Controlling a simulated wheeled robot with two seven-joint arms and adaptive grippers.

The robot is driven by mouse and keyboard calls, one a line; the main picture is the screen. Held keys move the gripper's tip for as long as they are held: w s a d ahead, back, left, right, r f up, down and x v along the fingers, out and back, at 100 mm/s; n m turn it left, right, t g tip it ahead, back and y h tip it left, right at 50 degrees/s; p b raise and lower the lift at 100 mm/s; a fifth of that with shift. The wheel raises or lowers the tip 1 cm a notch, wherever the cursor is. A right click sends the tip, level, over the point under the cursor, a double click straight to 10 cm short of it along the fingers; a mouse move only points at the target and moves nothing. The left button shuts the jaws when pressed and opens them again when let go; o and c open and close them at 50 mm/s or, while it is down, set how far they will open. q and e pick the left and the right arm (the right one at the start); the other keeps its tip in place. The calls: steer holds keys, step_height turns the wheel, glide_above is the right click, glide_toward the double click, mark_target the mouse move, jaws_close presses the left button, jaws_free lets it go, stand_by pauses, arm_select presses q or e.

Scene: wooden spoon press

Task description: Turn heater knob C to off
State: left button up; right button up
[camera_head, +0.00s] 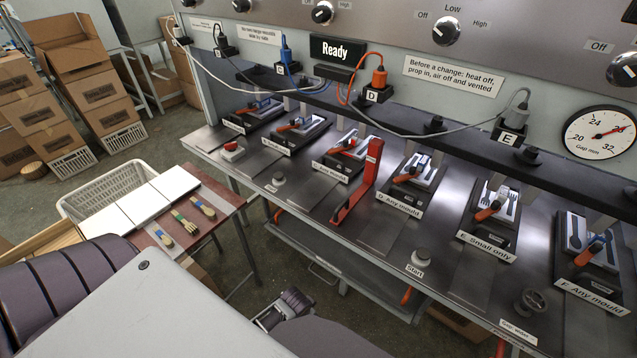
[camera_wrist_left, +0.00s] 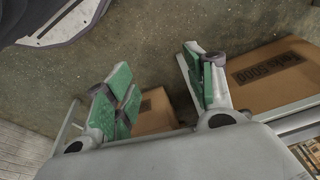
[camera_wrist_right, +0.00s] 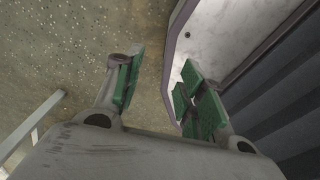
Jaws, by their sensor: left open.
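Several heater knobs sit on the grey upper panel in the head view. One knob (camera_head: 446,31) has Off, Low and High around it. Another knob (camera_head: 323,12) is to its left and a third knob (camera_head: 625,70) is at the right edge. Their letters are out of frame or unreadable, so I cannot tell which is C. My left gripper (camera_wrist_left: 160,82) is open and empty in the left wrist view. My right gripper (camera_wrist_right: 160,80) is open and empty in the right wrist view. Neither gripper is near the knobs.
A press bench (camera_head: 375,235) with several moulds runs below the panel. Cardboard boxes (camera_head: 75,65) stand at the back left.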

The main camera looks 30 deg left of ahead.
arm_select(q)
steer(key=w+a+r+m+t+y+p, duration=0.1)
steer(key=w+a+r+m+t, duration=0.35)
steer(key=r, duration=1.25)
steer(key=w+a+r+m+t+p, duration=0.1)
steer(key=w+a+r+m+p, duration=0.15)
steer(key=w+a+r, duration=0.95)
steer(key=a+r+m+t+y+p, duration=0.1)
steer(key=a+r+m+t, duration=0.2)
steer(key=r, duration=2)
steer(key=w+d+r+m+t+h, duration=0.1)
steer(key=r+m+t, duration=0.2)
steer(key=r, duration=1.1)
steer(key=w+d+r+m+t+h, duration=0.1)
steer(key=r+m+t, duration=0.3)
steer(key=r+m, duration=0.6)
step_height(320, 180, up, 6)
steer(key=shift+w+f+m+h, duration=0.3)
steer(key=shift+w+h, duration=0.3)
steer(key=shift+h, duration=0.2)
arm_select(e)
steer(key=a+r, duration=0.1)
steer(key=r, duration=0.2)
steer(key=a+r, duration=0.1)
steer(key=shift+s+a+r, duration=0.25)
steer(key=shift+s+a, duration=0.05)
arm_select(q)
steer(key=shift+d, duration=0.1)
arm_select(e)
steer(key=shift+d, duration=0.2)
